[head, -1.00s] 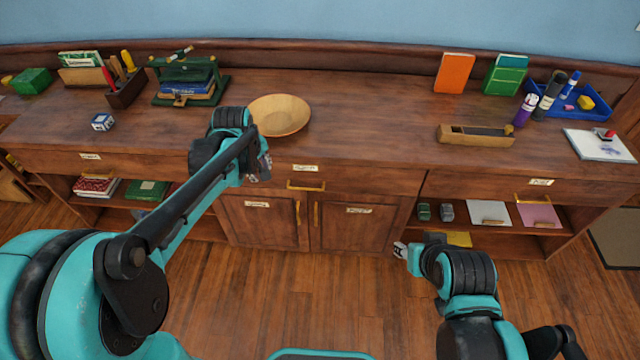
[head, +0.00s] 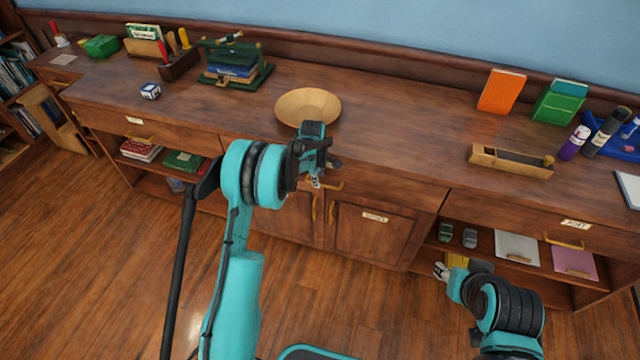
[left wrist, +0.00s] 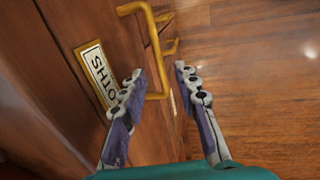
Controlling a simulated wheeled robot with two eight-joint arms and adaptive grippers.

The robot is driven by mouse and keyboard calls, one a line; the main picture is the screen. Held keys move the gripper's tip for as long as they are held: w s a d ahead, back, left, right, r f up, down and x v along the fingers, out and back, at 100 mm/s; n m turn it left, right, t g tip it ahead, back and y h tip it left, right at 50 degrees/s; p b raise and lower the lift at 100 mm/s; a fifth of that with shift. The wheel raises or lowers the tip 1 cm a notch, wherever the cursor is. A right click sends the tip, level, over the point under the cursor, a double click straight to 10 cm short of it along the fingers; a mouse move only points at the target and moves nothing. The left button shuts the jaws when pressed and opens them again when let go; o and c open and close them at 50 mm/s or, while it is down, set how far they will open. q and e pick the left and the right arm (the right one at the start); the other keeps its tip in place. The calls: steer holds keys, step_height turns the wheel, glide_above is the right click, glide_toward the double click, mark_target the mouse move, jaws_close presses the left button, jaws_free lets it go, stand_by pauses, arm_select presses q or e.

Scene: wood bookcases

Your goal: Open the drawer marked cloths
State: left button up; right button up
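The cloths drawer (head: 390,192) is the middle one under the bench top and looks shut. In the left wrist view its framed label (left wrist: 97,74) shows "OTHS", the rest hidden. Its brass handle (left wrist: 154,50) is a bar on two posts; in the head view the handle (head: 333,186) is partly behind my gripper. My left gripper (head: 316,180) is at the handle. In the left wrist view its fingers (left wrist: 159,72) are open, with the handle's bar between the tips in the picture; contact cannot be told. My right gripper (head: 440,271) is low by the right shelves, its fingers too small to judge.
A wooden bowl (head: 308,106) stands on the bench top above the drawer. Cupboard doors (head: 365,232) with brass handles lie below it. The floor (head: 300,310) in front is clear.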

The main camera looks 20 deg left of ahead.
arm_select(q)
steer(key=shift+w+f+b, duration=0.15)
steer(key=shift+f+b, duration=0.05)
steer(key=shift+f, duration=0.55)
steer(key=shift+w+f+b, duration=0.15)
steer(key=shift+f+b, duration=0.05)
steer(key=shift+f, duration=0.5)
jaws_close()
